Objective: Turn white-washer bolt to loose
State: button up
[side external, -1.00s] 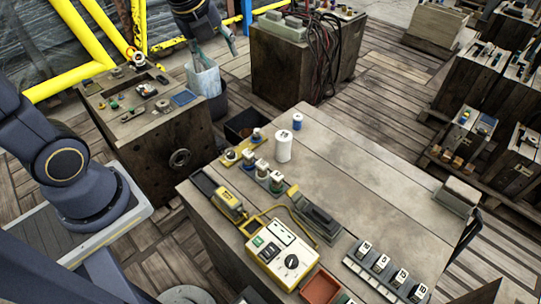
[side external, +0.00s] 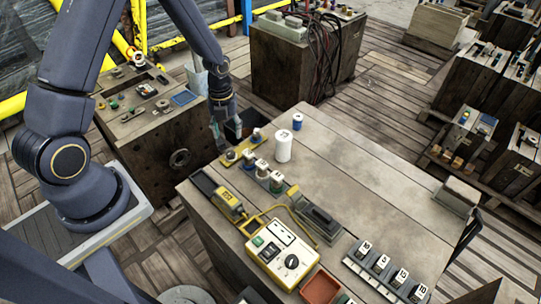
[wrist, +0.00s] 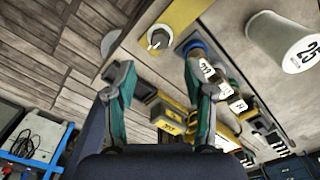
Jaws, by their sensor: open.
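The bolt with the white washer (wrist: 158,38) stands on a yellow plate (wrist: 183,14) in the wrist view. It has a pale, slotted-looking head. My gripper (side external: 219,138) points down over that corner. In the wrist view my gripper (wrist: 158,62) has its teal fingers spread wide and empty, with the bolt beyond the fingertips, between their lines. I cannot tell the remaining height.
Labelled bottles (wrist: 207,70) stand close to the right finger. A white cylinder (side external: 284,146) stands behind them. A yellow block (side external: 229,203) and a control box with a dial (side external: 283,255) are nearer the front.

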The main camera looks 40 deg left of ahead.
aim_at(231, 152)
notch_tip(231, 152, down, 9)
jog(key=shift+r, duration=0.2)
jog(key=shift+c, duration=0.2)
grip_shut()
